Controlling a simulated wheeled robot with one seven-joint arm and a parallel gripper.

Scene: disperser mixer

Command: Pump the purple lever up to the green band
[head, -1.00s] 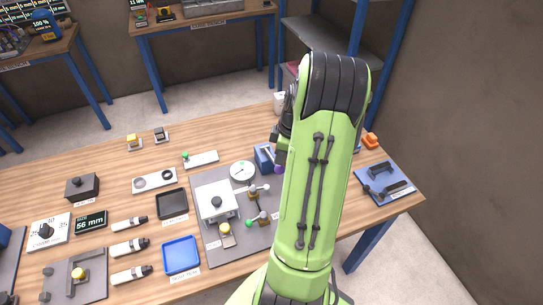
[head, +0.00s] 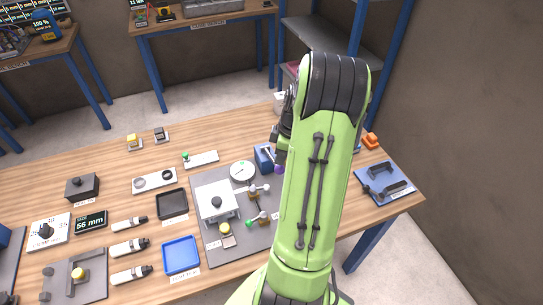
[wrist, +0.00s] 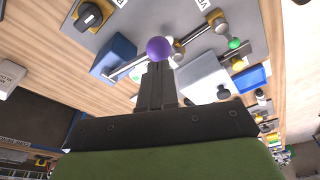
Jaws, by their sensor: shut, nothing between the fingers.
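The purple lever knob (wrist: 158,48) is in the wrist view, on a metal rod that runs from the blue pump block (wrist: 115,58). My gripper (wrist: 157,68) is shut, with its fingertips right at the knob's lower edge in the picture; nothing is between the fingers. I cannot tell whether they touch. In the head view the purple knob (head: 279,169) shows beside my arm, right of the blue block (head: 263,157), with my gripper (head: 279,158) close above it and partly hidden. A round white gauge (head: 242,171) stands left of the block. Its green band is too small to make out.
The grey panel (head: 211,253) also carries a white box with a black knob (head: 216,202) and green-tipped levers (head: 250,223) close by. A blue tray (head: 181,256) and a black tray (head: 172,204) lie to the left. A blue mat (head: 405,194) lies on the right.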

